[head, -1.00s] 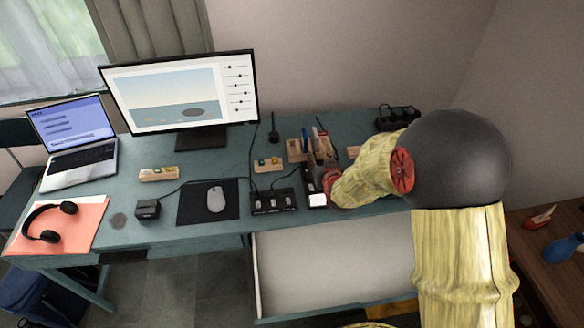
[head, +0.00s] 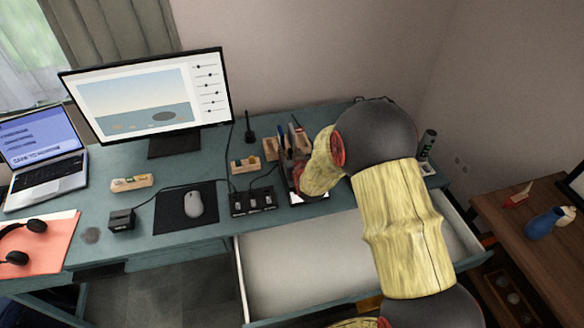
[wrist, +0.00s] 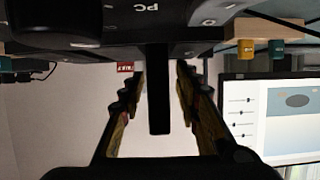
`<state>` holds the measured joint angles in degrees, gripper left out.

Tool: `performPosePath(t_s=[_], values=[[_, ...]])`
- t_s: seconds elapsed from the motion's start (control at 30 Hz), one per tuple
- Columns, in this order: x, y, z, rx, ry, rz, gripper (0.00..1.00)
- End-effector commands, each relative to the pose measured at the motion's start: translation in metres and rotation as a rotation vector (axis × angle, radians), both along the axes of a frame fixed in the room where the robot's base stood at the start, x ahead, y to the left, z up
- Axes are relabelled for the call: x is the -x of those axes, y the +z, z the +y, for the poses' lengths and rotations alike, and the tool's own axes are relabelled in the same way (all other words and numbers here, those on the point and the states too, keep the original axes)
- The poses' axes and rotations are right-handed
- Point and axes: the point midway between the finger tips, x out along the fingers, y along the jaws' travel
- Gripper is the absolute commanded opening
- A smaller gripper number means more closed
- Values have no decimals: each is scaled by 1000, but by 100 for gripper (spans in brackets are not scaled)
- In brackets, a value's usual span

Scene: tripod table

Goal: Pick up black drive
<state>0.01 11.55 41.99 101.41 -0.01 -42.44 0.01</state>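In the wrist view, a narrow black bar (wrist: 159,100) stands between the two fingers of my gripper (wrist: 160,68), with pale wall visible on both sides of it. It may be the black drive, but I cannot tell for sure. The fingers are apart and do not visibly touch the bar. Beyond the fingertips is a dark surface (wrist: 110,18) with "PC" lettering, and a small red label (wrist: 125,67) shows beside it. In the head view, my arm covers most of my gripper, which is low over the desk, right of a black slotted box (head: 252,203).
The blue-green desk (head: 160,238) holds a monitor (head: 150,95), a laptop (head: 45,170), a mouse (head: 194,204), headphones (head: 22,243), a black cube (head: 122,220) and wooden holders (head: 132,183). A wide drawer (head: 310,255) stands open below. A brown side table (head: 520,235) is at right.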

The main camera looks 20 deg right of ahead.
Motion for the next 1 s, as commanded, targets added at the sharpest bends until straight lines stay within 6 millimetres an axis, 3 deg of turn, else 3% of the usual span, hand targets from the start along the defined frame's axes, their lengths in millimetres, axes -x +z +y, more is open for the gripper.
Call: performPosePath(t_s=[0.27, 0.83, 1.0], values=[[-4, 0, 0, 0, 0, -1, 33], [-3, -1, 0, 0, 0, 0, 1], [-3, -1, 0, 0, 0, 0, 0]])
